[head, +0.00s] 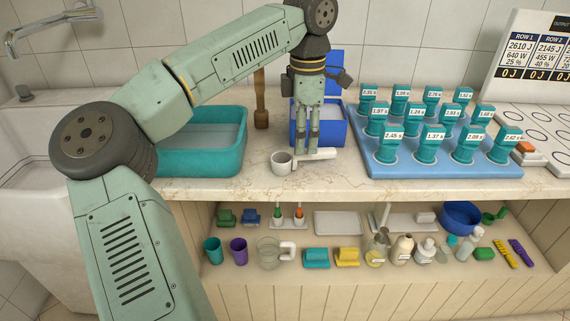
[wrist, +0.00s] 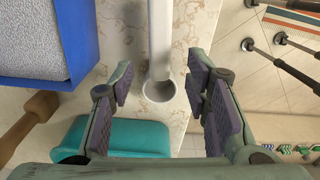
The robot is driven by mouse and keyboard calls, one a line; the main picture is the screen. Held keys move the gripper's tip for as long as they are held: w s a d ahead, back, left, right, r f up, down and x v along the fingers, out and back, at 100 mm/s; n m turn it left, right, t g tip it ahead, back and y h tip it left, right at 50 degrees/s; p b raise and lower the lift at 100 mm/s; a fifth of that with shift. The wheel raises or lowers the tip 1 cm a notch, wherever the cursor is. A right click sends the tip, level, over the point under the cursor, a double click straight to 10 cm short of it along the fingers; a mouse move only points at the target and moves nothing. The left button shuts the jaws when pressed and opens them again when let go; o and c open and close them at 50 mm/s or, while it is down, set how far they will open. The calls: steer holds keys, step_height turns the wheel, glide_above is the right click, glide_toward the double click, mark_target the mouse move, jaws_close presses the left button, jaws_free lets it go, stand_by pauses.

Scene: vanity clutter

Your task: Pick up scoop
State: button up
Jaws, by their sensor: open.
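The scoop (head: 281,162) lies on the marble countertop near its front edge. It has a small grey-white round cup and a white handle that points right in the head view. In the wrist view, the scoop's handle (wrist: 160,38) runs down from the top edge to the round cup, between my fingers. My gripper (head: 306,150) points down over the handle, just right of the cup. In the wrist view, my gripper (wrist: 159,78) is open, with one finger on each side of the scoop and a gap to both. Whether the fingertips touch the counter cannot be told.
A blue bin (head: 333,122) stands close behind my gripper. A teal basin (head: 240,150) and a wooden-handled tool (head: 261,105) are to the left. A blue tray (head: 400,170) with several teal labelled blocks is to the right. The counter's front strip is clear.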

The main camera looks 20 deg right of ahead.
mark_target(304, 157)
steer(key=shift+d+f+p, duration=0.15)
steer(key=shift+f+p, duration=0.55)
steer(key=shift+f, duration=2.4)
steer(key=shift+c, duration=0.4)
jaws_close()
